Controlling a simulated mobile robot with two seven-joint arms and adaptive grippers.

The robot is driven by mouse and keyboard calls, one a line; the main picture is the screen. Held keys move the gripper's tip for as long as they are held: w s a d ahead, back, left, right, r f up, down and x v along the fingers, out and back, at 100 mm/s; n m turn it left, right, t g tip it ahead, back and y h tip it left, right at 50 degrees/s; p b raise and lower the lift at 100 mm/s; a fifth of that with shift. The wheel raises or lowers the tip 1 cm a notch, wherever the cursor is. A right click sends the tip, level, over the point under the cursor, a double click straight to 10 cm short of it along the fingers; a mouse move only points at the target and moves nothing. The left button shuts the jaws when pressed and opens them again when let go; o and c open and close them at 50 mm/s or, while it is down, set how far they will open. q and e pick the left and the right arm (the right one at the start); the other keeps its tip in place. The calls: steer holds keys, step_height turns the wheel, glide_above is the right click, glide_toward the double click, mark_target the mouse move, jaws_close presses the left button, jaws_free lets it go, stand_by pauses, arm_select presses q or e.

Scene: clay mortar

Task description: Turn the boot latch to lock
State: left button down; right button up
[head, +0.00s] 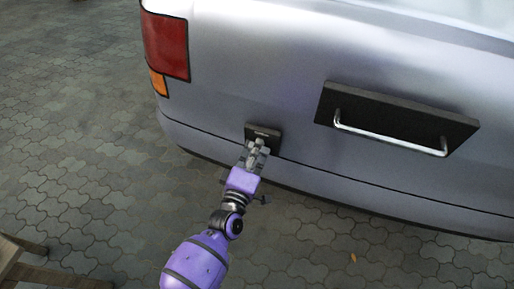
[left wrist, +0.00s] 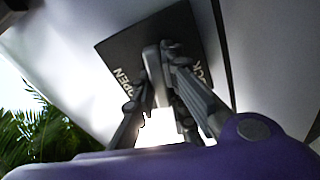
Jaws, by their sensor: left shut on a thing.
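The boot latch is a small dark plate (head: 265,131) low on the silver car's rear, below the tail light. In the left wrist view the dark plate (left wrist: 188,28) carries the word OPEN on the left and a partly covered word ending in CK on the right. A pale grey latch lever (left wrist: 153,68) stands out from the plate between the two words. My left gripper (head: 260,145) is at the plate, its fingers shut on the lever from both sides, as the left wrist view shows (left wrist: 158,72). The fingers hide part of the lever. My right gripper is out of view.
A dark panel with a chrome bar handle (head: 390,135) is fixed to the car to the right. The red tail light (head: 166,45) is at upper left. A wooden piece (head: 30,272) stands at lower left. The paved ground at left is clear.

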arm_select(q)
steer(key=shift+f+n+b, duration=0.15)
steer(key=shift+n+b, duration=0.2)
steer(key=shift+n, duration=0.75)
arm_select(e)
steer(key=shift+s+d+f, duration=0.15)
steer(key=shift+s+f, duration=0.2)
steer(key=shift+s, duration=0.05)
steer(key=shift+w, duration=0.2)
arm_select(q)
steer(key=c, duration=1.8)
jaws_free()
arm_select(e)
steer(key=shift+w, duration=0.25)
arm_select(q)
steer(key=shift+o, duration=0.2)
steer(key=shift+s+a, duration=0.1)
steer(key=shift+s, duration=0.1)
steer(key=v, duration=1.1)
steer(key=shift+s, duration=0.3)
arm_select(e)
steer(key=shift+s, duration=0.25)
